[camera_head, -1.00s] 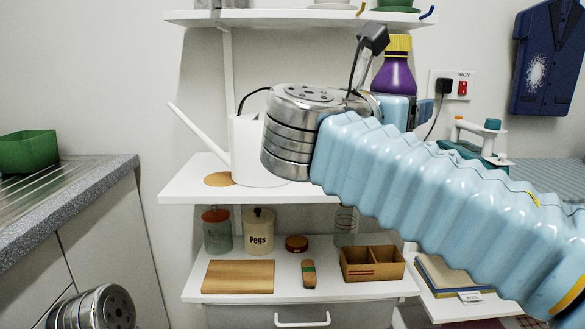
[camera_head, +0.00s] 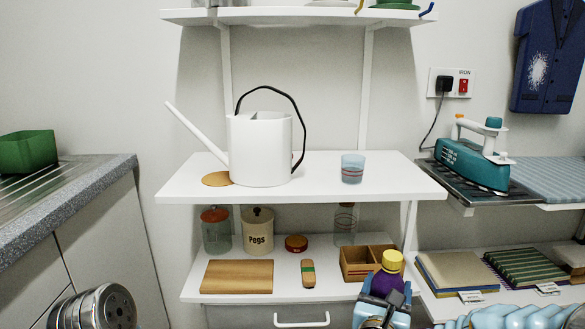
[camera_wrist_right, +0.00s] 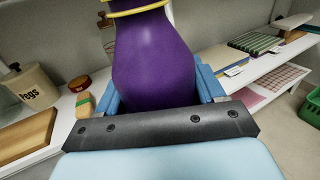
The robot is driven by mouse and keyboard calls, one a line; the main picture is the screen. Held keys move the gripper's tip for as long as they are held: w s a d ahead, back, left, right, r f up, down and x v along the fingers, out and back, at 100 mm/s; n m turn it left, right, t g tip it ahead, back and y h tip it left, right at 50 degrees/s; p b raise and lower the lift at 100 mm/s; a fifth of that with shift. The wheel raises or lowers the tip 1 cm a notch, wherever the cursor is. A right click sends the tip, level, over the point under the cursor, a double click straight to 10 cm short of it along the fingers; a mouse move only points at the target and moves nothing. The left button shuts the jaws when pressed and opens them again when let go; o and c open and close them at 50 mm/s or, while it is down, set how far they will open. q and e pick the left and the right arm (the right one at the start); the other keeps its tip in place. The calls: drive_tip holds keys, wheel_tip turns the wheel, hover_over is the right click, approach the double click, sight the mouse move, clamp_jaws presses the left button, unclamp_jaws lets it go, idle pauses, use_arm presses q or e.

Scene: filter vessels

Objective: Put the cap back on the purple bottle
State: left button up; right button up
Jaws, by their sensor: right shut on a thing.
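The purple bottle (camera_head: 387,284) is upright at the lower right of the head view, low in front of the shelf unit. My right gripper (camera_head: 383,299) is shut on its body. The bottle fills the middle of the right wrist view (camera_wrist_right: 155,62), between the two blue fingers (camera_wrist_right: 157,92). Its yellow top (camera_head: 391,259) shows in the head view; I cannot tell whether this is a cap or a bare collar. The wrist view cuts off the top and shows a yellow ring at the neck. No separate yellow cap is visible.
The white shelf (camera_head: 330,190) holds a watering can (camera_head: 262,150) and a blue cup (camera_head: 352,170), with free room around the cup. The lower shelf holds jars, a brown round lid (camera_head: 296,243), a wooden board (camera_head: 238,276) and a divided box (camera_head: 358,263). An iron (camera_head: 475,160) stands right.

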wheel_tip(320, 180, down, 12)
drive_tip(key=w+d+n+y, duration=0.1)
drive_tip(key=y, duration=0.1)
drive_tip(key=shift+d+f+t, duration=0.15)
drive_tip(key=shift+t, duration=0.25)
drive_tip(key=shift+w, duration=0.15)
drive_tip(key=a+f+n+y, duration=0.8)
drive_tip(key=a+f+y, duration=0.4)
drive_tip(key=a, duration=0.3)
drive_tip(key=shift+a+f+g, duration=0.15)
drive_tip(key=shift+a+g, duration=0.15)
drive_tip(key=shift+a, duration=0.1)
